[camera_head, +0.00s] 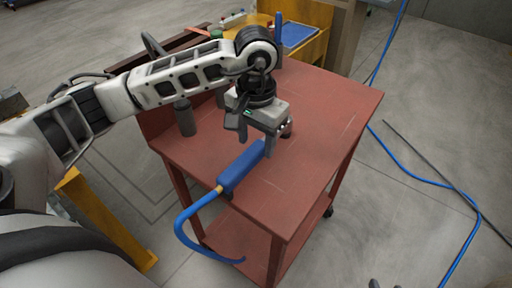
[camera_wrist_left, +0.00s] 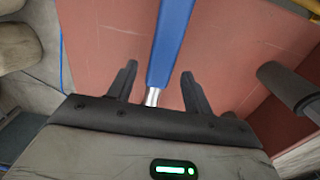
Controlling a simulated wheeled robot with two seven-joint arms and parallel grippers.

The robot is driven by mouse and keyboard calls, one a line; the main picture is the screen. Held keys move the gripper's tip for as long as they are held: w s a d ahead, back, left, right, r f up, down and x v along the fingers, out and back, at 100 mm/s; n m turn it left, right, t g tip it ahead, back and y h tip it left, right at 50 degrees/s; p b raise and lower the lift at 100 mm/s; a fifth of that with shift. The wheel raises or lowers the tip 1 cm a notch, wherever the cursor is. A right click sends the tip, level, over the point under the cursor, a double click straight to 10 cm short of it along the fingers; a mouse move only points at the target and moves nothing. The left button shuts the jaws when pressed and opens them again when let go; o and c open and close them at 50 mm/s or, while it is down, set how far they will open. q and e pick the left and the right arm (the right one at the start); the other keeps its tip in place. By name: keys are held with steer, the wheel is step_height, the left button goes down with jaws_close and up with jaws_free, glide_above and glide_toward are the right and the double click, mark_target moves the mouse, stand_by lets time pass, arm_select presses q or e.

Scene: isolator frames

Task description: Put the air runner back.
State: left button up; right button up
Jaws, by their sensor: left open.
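The air runner (camera_head: 242,168) is a blue, bar-shaped tool lying on the red cart (camera_head: 320,118), near its front left edge. A blue hose (camera_head: 183,222) joins its near end at a brass-coloured fitting and hangs over the cart's edge. My left gripper (camera_head: 257,146) is open over the tool's far end. In the left wrist view, the blue body (camera_wrist_left: 172,40) runs between the open fingers of my left gripper (camera_wrist_left: 159,70), with a silver end near the palm. I cannot tell whether the fingers touch it. My right gripper is not clearly visible; only small dark tips show at the bottom edge.
A dark cylinder (camera_head: 185,118) stands at the cart's left side, under my left arm. A small dark reddish object (camera_head: 287,129) is just behind the gripper. A yellow bench with a blue tray (camera_head: 298,34) stands behind. The cart's right side is clear.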

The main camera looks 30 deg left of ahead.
mark_target(256, 147)
arm_select(q)
step_height(256, 147, up, 8)
steer(key=shift+r, duration=0.25)
stand_by(0.5)
